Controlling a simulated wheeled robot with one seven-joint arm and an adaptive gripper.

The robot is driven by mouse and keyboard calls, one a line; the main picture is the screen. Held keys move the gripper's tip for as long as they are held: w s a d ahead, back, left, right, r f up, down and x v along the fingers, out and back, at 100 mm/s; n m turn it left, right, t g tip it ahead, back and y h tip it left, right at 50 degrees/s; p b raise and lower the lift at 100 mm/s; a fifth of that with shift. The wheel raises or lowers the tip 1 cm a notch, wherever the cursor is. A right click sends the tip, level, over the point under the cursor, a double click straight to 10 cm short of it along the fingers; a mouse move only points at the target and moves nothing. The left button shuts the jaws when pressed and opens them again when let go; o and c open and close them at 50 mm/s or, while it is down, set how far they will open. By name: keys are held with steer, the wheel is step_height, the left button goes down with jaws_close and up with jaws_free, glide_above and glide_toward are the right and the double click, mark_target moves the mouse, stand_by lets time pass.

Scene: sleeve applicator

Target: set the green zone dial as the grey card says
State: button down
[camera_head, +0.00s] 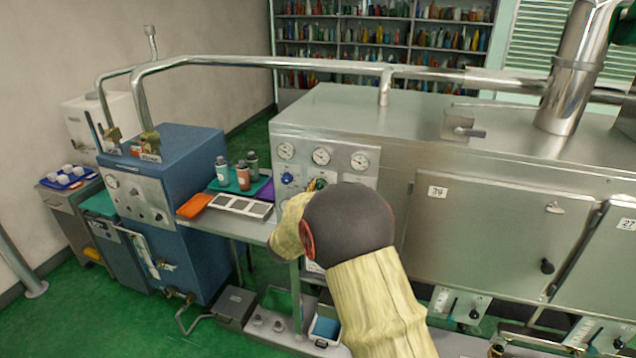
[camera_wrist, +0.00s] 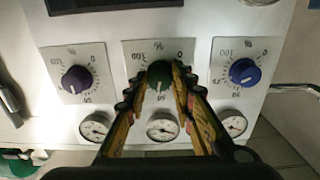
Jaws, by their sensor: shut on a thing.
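The green zone dial (camera_wrist: 158,72) is the middle of three round dials on a steel panel in the wrist view. Its white plate carries a percent scale, partly covered by my fingers. A pale mark shows on the dial's lower edge in that picture; the exact reading is unclear. My gripper (camera_wrist: 158,88) is shut on the green dial, one dark fingertip on each side. In the head view the green dial (camera_head: 319,184) shows just above my arm, which hides my fingers. I cannot make out the grey card in either view.
A purple dial (camera_wrist: 76,79) and a blue dial (camera_wrist: 244,71) flank the green one closely. Several round gauges (camera_head: 321,156) sit in a row by the dials. A side shelf with an orange tray (camera_head: 195,206) and bottles stands left of the panel.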

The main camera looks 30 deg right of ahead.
steer(key=shift+n+p, duration=0.85)
steer(key=shift+n, duration=0.25)
steer(key=c, duration=1.5)
jaws_free()
steer(key=v, duration=1.2)
